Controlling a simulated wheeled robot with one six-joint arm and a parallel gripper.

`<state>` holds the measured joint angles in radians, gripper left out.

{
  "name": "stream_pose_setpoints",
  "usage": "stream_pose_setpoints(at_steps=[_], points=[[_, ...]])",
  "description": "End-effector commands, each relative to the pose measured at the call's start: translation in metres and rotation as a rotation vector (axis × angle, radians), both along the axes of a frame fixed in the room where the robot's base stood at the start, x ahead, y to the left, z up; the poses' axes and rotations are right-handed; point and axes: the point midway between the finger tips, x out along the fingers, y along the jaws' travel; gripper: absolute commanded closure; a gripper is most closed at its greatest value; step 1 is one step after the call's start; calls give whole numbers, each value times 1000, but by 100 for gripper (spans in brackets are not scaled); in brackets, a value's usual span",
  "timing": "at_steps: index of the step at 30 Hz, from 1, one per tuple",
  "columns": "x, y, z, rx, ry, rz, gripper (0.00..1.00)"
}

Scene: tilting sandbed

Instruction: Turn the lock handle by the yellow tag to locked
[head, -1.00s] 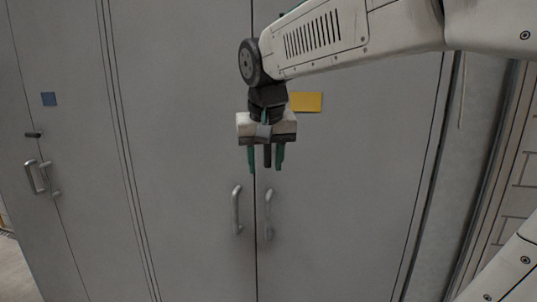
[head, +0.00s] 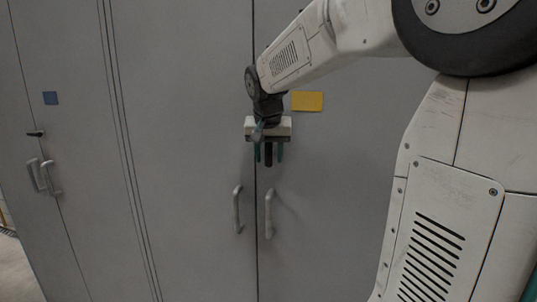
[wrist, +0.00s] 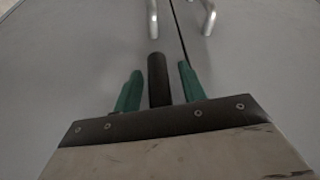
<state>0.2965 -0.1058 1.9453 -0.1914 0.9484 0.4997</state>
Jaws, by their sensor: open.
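The yellow tag (head: 307,101) is on the right grey door, just right of the seam. A dark lock handle (head: 268,158) hangs roughly upright below and left of the tag, beside the seam. My gripper (head: 268,154) points down in front of it. Its green fingers are open, one on each side of the dark handle. In the wrist view, the handle (wrist: 158,80) stands between my gripper's fingers (wrist: 157,82), its end reaching slightly past their tips. Small gaps show beside it. The handle's upper part is hidden by my gripper.
Two bar handles (head: 238,210) (head: 269,214) flank the seam below my gripper. At the left, another door has a blue tag (head: 50,98), a dark horizontal lever (head: 35,134) and bar handles (head: 44,177). The door face around my gripper is flat and clear.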

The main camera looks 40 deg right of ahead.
Motion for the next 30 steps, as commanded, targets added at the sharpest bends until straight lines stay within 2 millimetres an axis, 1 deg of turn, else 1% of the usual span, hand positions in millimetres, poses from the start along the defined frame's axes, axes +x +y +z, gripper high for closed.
stream_pose_setpoints(at_steps=[5,6,8,9,10,11,20,25,30], points=[[0,0,0,0,0,0,59],[0,0,0,0,0,0,61],[0,0,0,0,0,0,78],[0,0,0,0,0,0,89],[0,0,0,0,0,0,98],[0,0,0,0,0,0,100],[0,0,0,-12,17,0,100],[1,1,0,-55,70,3,100],[1,1,-1,-130,167,4,100]])
